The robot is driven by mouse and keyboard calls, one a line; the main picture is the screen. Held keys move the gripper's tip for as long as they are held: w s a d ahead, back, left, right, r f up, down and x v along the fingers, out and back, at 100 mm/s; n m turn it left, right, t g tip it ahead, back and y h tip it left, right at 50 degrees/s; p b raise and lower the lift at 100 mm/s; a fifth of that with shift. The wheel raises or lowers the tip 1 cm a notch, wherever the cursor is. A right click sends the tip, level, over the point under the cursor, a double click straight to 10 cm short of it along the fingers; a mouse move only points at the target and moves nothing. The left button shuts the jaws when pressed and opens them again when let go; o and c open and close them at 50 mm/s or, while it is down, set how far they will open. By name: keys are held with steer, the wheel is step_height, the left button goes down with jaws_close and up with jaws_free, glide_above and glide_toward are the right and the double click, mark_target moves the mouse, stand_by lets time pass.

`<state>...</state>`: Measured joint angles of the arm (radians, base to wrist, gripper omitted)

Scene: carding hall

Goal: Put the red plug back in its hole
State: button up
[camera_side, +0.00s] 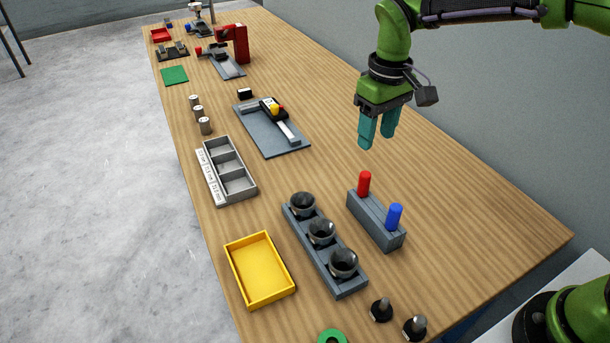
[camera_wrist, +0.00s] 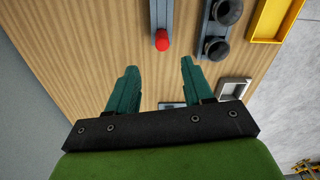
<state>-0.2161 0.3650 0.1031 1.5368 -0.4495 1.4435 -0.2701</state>
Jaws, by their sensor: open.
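The red plug (camera_side: 364,184) stands upright at the far end of a grey block (camera_side: 368,221). I cannot see how deep it sits. The blue plug (camera_side: 395,217) stands upright at the block's near end. My gripper (camera_side: 377,143) is open and empty, pointing down above and a little beyond the red plug, apart from it. In the wrist view the red plug (camera_wrist: 162,40) lies ahead of the gap between the fingertips of my gripper (camera_wrist: 158,66), at the end of the grey block (camera_wrist: 161,13). The hole itself is not visible.
A grey rack with several dark cups (camera_side: 321,232) stands left of the block, with a yellow tray (camera_side: 284,293) beyond it. A grey compartment tray (camera_side: 239,197) and a grey plate with a tool (camera_side: 263,139) lie farther up. Bare table lies right of the block.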

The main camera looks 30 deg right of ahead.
steer(key=s+d+r+m+t, duration=0.1)
steer(key=s+d+m+t, duration=0.1)
steer(key=s, duration=0.4)
steer(key=s+d+r+m+t+y, duration=0.1)
steer(key=s+d+r+m+t, duration=0.1)
steer(key=s+d, duration=0.2)
steer(key=s+d+r+m+t+y, duration=0.1)
steer(key=s+d+r+m+t, duration=0.1)
steer(key=s, duration=0.6)
steer(key=shift+s+d+t, duration=0.4)
steer(key=shift+d+t, duration=0.1)
steer(key=shift+d, duration=0.35)
